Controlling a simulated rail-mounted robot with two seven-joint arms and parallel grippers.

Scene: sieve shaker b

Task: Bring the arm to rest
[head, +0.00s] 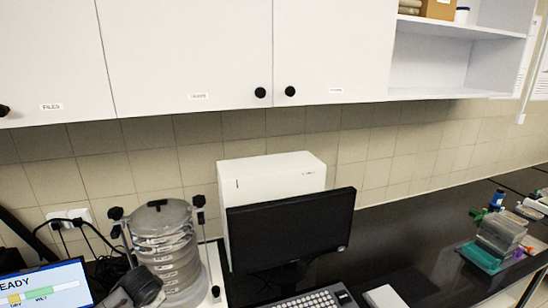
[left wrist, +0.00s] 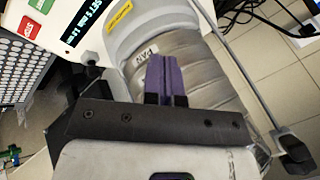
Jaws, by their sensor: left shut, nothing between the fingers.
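My left gripper (left wrist: 167,82) shows in the left wrist view as purple fingers, shut together with nothing between them. The fingers lie in front of the silver sieve stack (left wrist: 205,75), near a ring labelled PAN; whether they touch it I cannot tell. In the head view a dark grey part of my left arm is low at the left, in front of the sieve stack (head: 165,245), and the fingers are hidden. The stack stands upright on the shaker between clamp rods with black knobs. My right gripper is not in view.
The shaker's panel (left wrist: 68,35) has a display and green and red buttons. A monitor (head: 290,230), keyboard (head: 308,301) and white box (head: 270,172) stand right of the stack. A status screen (head: 45,285) is at left. Wall cabinets (head: 190,55) hang above.

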